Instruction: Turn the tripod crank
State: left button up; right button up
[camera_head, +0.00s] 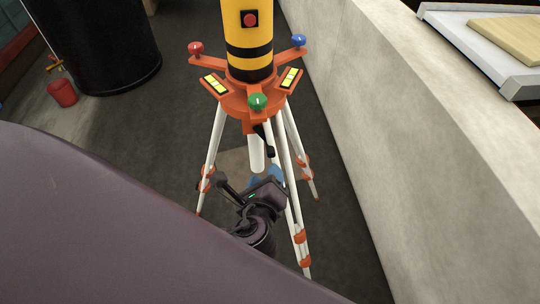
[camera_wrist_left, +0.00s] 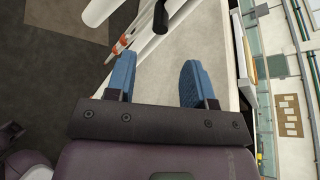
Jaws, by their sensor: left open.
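The tripod (camera_head: 217,138) stands upright with white legs and orange clamps. Its orange head carries red, blue and green knobs and a yellow-and-black cylinder (camera_head: 248,28) with a red button. The crank's black grip (camera_head: 269,151) shows just under the head. It also appears as a black handle (camera_wrist_left: 161,17) at the top of the left wrist view. My left gripper (camera_head: 264,178), with blue finger pads, is below the crank and partly hidden behind its own wrist. In the wrist view my left gripper (camera_wrist_left: 157,78) is open and empty, apart from the handle. My right gripper is not in view.
A pale concrete wall (camera_head: 360,110) runs close along the tripod's right side. A tray with a wooden board (camera_head: 510,36) lies on top of it. A black barrel (camera_head: 105,50) and a small red bucket (camera_head: 62,92) stand at the left. The dark floor left of the tripod is clear.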

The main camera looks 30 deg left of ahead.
aim_at(271, 158)
pick_arm(q)
jog(key=x, duration=0.7)
jog(key=shift+w+a+f, duration=0.1)
jog(key=shift+w+f, duration=0.05)
jog(key=shift+w, duration=0.2)
jog(key=shift+c, duration=0.4)
grip_shut()
